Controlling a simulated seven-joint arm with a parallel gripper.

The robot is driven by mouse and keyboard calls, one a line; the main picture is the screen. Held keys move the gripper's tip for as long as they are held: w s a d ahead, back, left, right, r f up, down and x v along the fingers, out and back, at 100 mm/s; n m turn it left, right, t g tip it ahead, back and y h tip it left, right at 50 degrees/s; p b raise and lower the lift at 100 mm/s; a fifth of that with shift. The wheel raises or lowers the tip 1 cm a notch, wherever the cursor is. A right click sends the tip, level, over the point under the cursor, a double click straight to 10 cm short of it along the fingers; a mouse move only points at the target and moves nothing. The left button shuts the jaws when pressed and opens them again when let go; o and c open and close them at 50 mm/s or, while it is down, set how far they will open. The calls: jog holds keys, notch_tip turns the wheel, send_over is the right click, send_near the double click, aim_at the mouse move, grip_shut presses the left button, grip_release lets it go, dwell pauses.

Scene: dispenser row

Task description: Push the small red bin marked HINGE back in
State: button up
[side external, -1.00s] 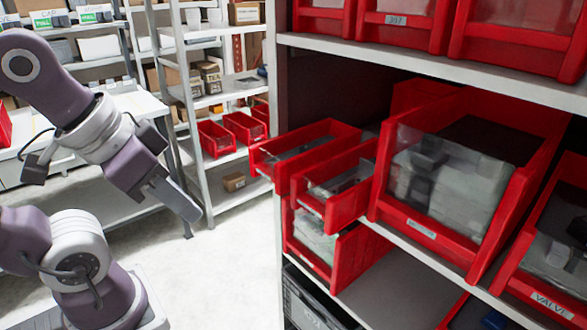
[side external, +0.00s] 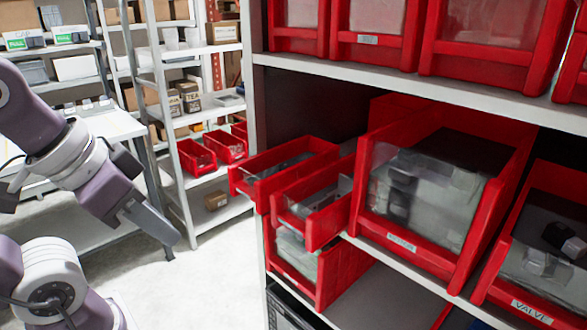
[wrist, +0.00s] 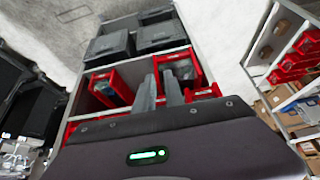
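Two small red bins stick out past the shelf edge at the left end of the middle shelf in the side view: a farther one (side external: 246,187) and a nearer one (side external: 293,226). I cannot read HINGE on either, so I cannot tell which one is marked so. My gripper (side external: 158,228) hangs at the left, pointing down and right, apart from both bins with a clear gap. Its fingers also show in the wrist view (wrist: 159,80), with nothing seen held between them. Whether they are shut is unclear.
A large red bin (side external: 400,243) stands right of the small ones, with a bin marked VALVE (side external: 532,311) beyond it. Another red bin (side external: 342,268) sits on the shelf below. The upper shelf edge (side external: 420,82) overhangs. Open floor (side external: 215,275) lies between my gripper and the shelves.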

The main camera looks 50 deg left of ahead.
aim_at(235, 196)
dwell(0.4)
jog(key=shift+w+r, duration=0.1)
jog(key=shift+w, duration=0.05)
grip_shut()
jog(key=w+a+r+g, duration=0.1)
jog(key=w+a+g, duration=0.2)
jog(key=w+a, duration=0.3)
jog(key=w+a+r+g, duration=0.1)
jog(key=w+a+g, duration=0.25)
jog(key=w, duration=0.55)
jog(key=w+f, duration=0.4)
jog(key=f, duration=0.6)
jog(key=shift+a+f+t, duration=0.15)
jog(key=shift+f+t, duration=0.15)
jog(key=shift+t, duration=0.15)
jog(key=shift+w, duration=0.15)
